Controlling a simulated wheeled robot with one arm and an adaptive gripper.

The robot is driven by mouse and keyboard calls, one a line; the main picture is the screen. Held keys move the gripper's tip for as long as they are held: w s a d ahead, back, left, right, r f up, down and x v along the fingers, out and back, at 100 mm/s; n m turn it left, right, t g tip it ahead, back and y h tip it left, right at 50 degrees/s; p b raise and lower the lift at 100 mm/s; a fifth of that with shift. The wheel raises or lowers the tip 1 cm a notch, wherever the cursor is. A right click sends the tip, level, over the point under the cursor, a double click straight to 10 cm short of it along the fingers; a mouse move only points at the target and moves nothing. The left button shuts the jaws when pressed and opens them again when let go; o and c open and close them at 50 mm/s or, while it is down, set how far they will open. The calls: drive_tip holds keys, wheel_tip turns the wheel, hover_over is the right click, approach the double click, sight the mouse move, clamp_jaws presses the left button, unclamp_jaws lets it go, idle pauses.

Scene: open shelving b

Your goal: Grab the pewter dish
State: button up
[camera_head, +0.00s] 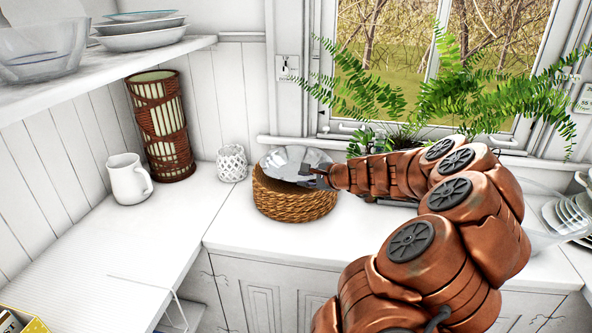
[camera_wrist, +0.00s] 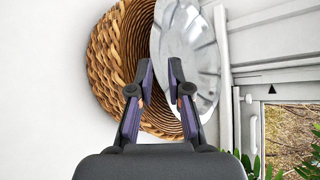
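The pewter dish (camera_head: 284,160) is a shiny, silver, fluted dish that leans tilted in the mouth of a round woven basket (camera_head: 295,204). In the wrist view the dish (camera_wrist: 200,35) shows as a tall narrow oval at the right of the basket (camera_wrist: 107,65). My gripper (camera_head: 310,174) is at the dish's right side, just above the basket. In the wrist view its two fingers (camera_wrist: 161,66) stand apart, with the dish's near rim seen between them and the right finger overlapping the dish. I cannot tell whether either finger touches it.
A white lattice cup (camera_head: 231,163), a white pitcher (camera_head: 129,179) and a tall brown woven lantern (camera_head: 161,125) stand left on the white counter. A fern (camera_head: 480,85) stands by the window behind my arm. A shelf (camera_head: 95,82) with bowls and plates hangs upper left.

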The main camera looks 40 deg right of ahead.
sight(291, 180)
drive_tip(key=shift+x, duration=1.55)
drive_tip(key=shift+p+x, duration=0.7)
drive_tip(key=shift+x, duration=1.6)
drive_tip(key=shift+s+f, duration=0.1)
drive_tip(key=shift+f, duration=0.1)
clamp_jaws()
